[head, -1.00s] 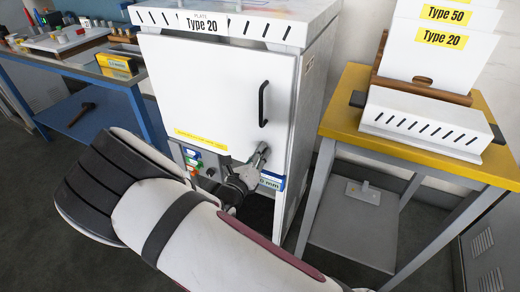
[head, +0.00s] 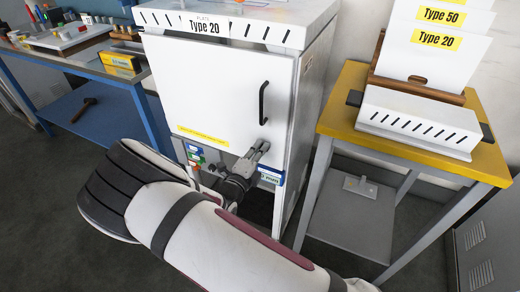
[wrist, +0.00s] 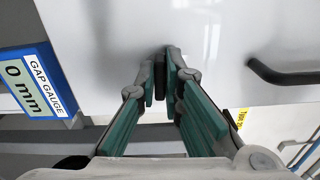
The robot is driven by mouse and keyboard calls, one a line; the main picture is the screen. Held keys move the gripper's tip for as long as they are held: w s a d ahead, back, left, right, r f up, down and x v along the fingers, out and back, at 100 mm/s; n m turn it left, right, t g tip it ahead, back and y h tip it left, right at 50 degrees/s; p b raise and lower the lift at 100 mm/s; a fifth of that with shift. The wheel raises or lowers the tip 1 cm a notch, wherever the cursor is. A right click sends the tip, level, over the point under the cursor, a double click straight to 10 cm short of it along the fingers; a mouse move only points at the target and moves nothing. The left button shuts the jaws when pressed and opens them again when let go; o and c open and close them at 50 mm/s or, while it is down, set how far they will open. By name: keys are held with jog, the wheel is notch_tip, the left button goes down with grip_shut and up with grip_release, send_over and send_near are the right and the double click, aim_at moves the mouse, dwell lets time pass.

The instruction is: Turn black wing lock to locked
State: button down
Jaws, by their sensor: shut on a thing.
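The white cabinet door (head: 222,95) is closed, with a black bar handle (head: 263,103) on its right side. My gripper (head: 260,148) is at the door's lower right edge. In the wrist view my gripper (wrist: 161,82) has its green-padded fingers almost together, their tips closed on a narrow dark piece, the black wing lock (wrist: 160,76). Most of the lock is hidden between the fingertips, so its exact angle and any locked mark cannot be read. In the head view the fingers cover it.
A blue-framed gap gauge (wrist: 32,83) reading 0 mm is close beside my gripper. Small coloured buttons (head: 195,157) sit under the door at left. A yellow-topped table (head: 340,118) with a plate rack stands right; a blue workbench (head: 125,78) stands left.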

jog(key=shift+n, duration=0.5)
jog(key=c, duration=1.7)
grip_release()
jog(key=v, duration=1.2)
